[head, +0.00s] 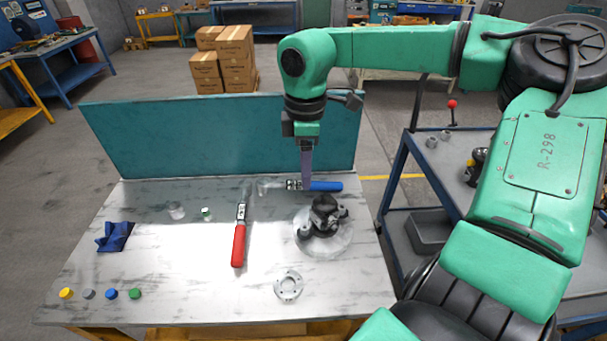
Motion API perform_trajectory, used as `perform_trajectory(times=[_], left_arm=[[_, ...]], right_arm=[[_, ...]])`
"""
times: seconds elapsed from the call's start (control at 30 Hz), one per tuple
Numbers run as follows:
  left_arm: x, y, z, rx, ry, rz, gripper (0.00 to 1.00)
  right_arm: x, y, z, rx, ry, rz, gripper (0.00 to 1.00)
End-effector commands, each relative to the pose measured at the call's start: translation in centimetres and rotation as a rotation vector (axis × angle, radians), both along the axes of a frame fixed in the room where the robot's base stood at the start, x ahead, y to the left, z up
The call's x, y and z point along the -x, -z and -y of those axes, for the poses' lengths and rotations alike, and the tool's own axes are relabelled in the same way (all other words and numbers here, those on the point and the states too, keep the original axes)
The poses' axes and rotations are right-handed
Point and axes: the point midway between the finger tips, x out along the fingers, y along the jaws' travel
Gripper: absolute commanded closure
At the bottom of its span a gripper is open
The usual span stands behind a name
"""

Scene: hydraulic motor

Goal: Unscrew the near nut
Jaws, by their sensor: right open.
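The hydraulic motor (324,207) is a black, lobed body on a round pale base (318,242), on the right half of the table. The near nut is too small to make out on it. My right gripper (307,176) points down, just behind the motor and slightly left of it in the picture. Its fingers are seen edge-on and overlap the blue-handled tool (325,186); I cannot tell its height above the table. It is open, and nothing shows between its fingers. My left gripper is not in view.
A red-handled tool (239,245) lies mid-table. A metal ring (288,286) lies in front of the motor. A teal panel (220,135) closes the back. A shelved cart (440,180) stands at right.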

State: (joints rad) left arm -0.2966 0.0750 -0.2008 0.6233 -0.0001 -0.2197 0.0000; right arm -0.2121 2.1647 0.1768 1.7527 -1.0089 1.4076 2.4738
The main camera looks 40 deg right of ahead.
Motion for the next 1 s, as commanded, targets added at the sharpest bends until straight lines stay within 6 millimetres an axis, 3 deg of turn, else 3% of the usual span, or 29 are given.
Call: perform_trajectory(times=[0.6, 0.83, 1.0], left_arm=[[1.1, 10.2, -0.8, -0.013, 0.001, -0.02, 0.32], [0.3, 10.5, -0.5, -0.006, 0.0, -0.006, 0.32], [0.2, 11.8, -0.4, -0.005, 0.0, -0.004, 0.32]], right_arm=[[0.0, 10.1, 0.0, -0.001, 0.0, 0.001, 0.43], [0.0, 10.8, 0.0, -0.001, 0.0, 0.0, 0.43], [0.0, 12.9, 0.0, -0.002, 0.001, -0.002, 0.43]])
